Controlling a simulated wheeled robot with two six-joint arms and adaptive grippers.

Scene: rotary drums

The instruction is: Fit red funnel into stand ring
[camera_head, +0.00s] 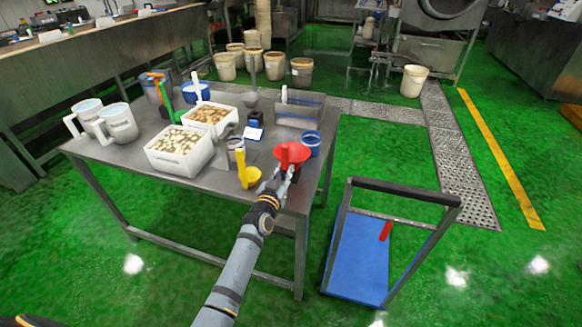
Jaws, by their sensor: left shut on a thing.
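The red funnel (291,152) is at the front right corner of the metal table (218,161), wide mouth up. My left gripper (282,176) reaches it from the front and is shut on it, just below the wide part. The fingers and the funnel's lower part overlap in the picture, so I cannot tell whether its spout touches anything. I cannot clearly make out a stand ring; a thin upright rod with a grey cup-like piece (251,99) stands toward the back of the table. My right gripper is not in view.
A yellow funnel or scoop (248,176) stands just left of my gripper, and a blue cup (311,143) just right of the red funnel. White bins (180,163), jugs (118,131) and a grey metal caddy (300,121) fill the table. A blue cart (358,262) stands right.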

